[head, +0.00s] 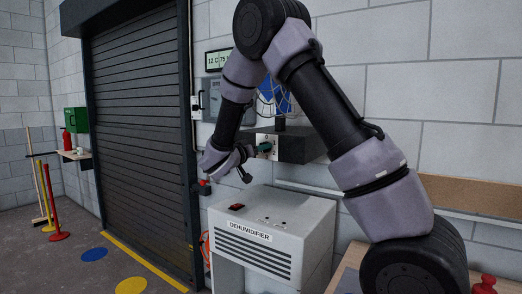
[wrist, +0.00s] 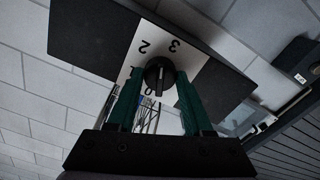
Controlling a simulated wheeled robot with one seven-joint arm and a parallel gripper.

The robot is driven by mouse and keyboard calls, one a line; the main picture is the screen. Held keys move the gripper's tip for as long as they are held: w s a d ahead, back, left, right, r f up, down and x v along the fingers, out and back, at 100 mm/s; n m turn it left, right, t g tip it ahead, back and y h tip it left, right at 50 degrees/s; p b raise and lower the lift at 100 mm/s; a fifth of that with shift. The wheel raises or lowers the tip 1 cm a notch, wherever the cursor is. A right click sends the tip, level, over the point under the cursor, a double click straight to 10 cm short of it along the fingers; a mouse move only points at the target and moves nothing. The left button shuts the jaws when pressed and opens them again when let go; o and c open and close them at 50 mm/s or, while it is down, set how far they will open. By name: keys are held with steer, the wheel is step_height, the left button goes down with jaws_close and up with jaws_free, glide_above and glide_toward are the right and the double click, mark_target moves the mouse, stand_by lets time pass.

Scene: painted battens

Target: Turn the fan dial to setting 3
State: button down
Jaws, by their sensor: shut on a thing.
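The fan dial (wrist: 158,72) is a round black knob on a white plate (wrist: 132,66) marked 0, 1, 2 and 3, upside down in the wrist view. The plate is on the front of a dark box (head: 303,146), with the blue fan (head: 277,98) above it, partly behind my arm. My gripper (wrist: 160,82) has its green fingers on either side of the dial, shut on it. In the head view my gripper (head: 263,149) reaches the plate from the left. Which number the dial points to is hard to tell.
A white dehumidifier (head: 252,238) with a red switch stands below my gripper. A dark roller shutter (head: 140,130) is to the left. A grey wall box (head: 211,98) hangs behind my arm. Yellow and red posts (head: 53,205) stand at far left. Floor before the shutter is mostly open.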

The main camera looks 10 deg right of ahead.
steer(key=shift+f+m, duration=0.1)
steer(key=shift+m, duration=2)
steer(key=shift+c, duration=1.5)
jaws_free()
steer(key=v, duration=1.1)
